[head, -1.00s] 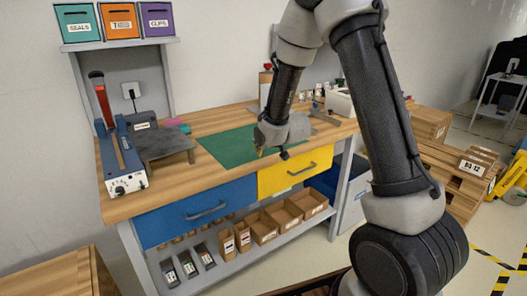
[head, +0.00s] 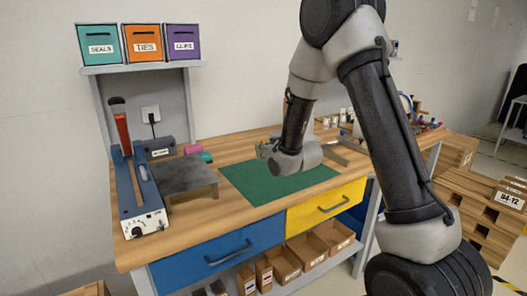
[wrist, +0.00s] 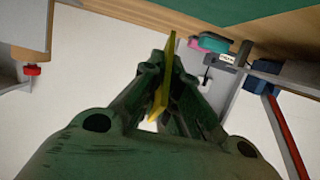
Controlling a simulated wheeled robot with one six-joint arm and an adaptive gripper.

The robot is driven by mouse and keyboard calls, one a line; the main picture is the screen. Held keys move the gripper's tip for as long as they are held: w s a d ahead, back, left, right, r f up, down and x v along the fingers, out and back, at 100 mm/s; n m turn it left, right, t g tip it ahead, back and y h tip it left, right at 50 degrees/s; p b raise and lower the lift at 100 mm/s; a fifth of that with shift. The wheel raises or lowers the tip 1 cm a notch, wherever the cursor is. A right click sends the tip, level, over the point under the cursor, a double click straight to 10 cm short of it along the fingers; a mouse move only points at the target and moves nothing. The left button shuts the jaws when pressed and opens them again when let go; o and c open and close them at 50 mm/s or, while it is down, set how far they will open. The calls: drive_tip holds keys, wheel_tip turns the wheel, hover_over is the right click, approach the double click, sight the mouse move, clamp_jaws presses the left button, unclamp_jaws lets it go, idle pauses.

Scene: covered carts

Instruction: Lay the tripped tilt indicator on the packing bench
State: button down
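The packing bench (head: 215,222) has a wooden top with a green mat (head: 285,186) on it. My gripper (head: 266,147) is over the back part of the mat, apart from the bench top as far as I can tell. In the wrist view my gripper (wrist: 168,78) is shut on a thin yellow piece (wrist: 161,92), seen nearly edge-on, which I take to be the tilt indicator. Its face and any tripped mark cannot be seen. In the head view it is mostly hidden by my gripper.
A blue sealer (head: 140,195) and a grey stand (head: 185,178) fill the bench's left end. Pink and teal items (head: 195,149) lie behind the stand. Small tools and bottles stand at the back right. Bins (head: 142,43) sit on a shelf above. The mat looks clear.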

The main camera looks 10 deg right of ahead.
drive_tip(key=shift+f, duration=2.9)
drive_tip(key=shift+f, duration=0.15)
drive_tip(key=c, duration=1)
unclamp_jaws()
drive_tip(key=shift+c, duration=0.2)
drive_tip(key=shift+s+d+r, duration=0.15)
drive_tip(key=shift+s+r, duration=0.4)
drive_tip(key=shift+r, duration=0.55)
drive_tip(key=shift+s+d+r, duration=0.2)
drive_tip(key=shift+s+r, duration=0.4)
drive_tip(key=shift+r, duration=0.45)
drive_tip(key=shift+s+d+r, duration=0.15)
drive_tip(key=shift+s+r, duration=0.4)
drive_tip(key=shift+r, duration=0.55)
